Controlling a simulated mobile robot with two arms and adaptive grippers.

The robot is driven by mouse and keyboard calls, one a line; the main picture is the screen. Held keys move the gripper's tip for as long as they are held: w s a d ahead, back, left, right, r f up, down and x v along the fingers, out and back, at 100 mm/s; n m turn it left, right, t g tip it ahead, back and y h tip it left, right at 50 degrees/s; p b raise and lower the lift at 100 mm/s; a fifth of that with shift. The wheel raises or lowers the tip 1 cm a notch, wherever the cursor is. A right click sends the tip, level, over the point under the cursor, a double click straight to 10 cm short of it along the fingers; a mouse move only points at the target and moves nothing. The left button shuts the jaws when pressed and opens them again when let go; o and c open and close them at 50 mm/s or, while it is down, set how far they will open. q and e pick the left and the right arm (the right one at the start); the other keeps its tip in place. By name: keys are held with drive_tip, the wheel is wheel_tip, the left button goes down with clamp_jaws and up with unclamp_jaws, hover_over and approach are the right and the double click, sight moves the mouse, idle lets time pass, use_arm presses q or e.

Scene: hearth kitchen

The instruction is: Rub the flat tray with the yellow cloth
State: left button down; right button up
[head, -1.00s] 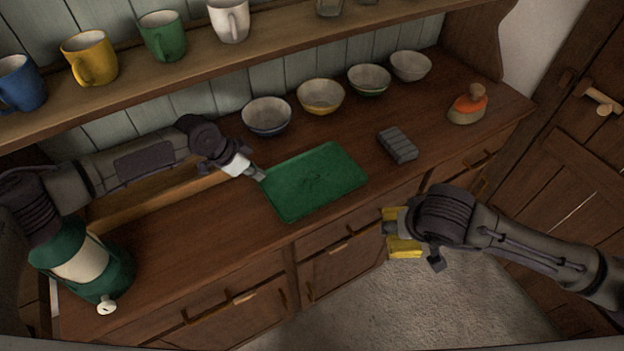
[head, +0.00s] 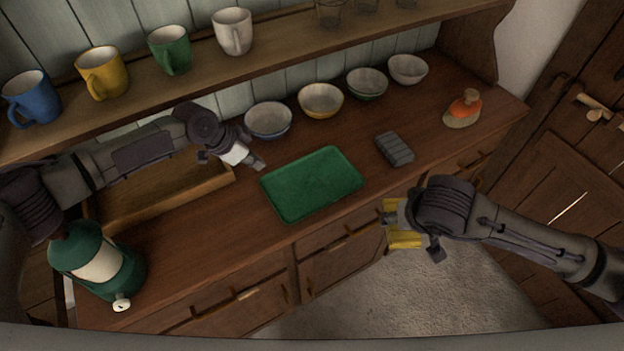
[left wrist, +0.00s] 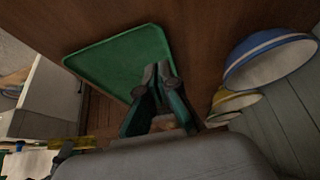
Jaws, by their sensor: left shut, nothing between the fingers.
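The flat green tray (head: 325,180) lies on the wooden counter in the middle of the head view. It also shows in the left wrist view (left wrist: 112,58). Its surface looks plain, with no clear marks. My left gripper (head: 259,166) is shut and empty, just above and beside the tray's left back corner. Its closed fingertips (left wrist: 158,70) show over the tray edge in the left wrist view. The yellow cloth (head: 405,239) is in my right gripper (head: 391,221), in front of the counter edge. The cloth hangs around the fingers, which are partly hidden.
Several bowls (head: 321,99) stand along the back of the counter. A grey ridged block (head: 395,149) lies right of the tray, and an orange-topped brush (head: 463,109) farther right. A green lantern (head: 97,259) stands at left by a wooden box (head: 165,198). Mugs line the shelf above.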

use_arm(q)
drive_tip(key=v, duration=1.2)
use_arm(e)
drive_tip(key=shift+f, duration=0.1)
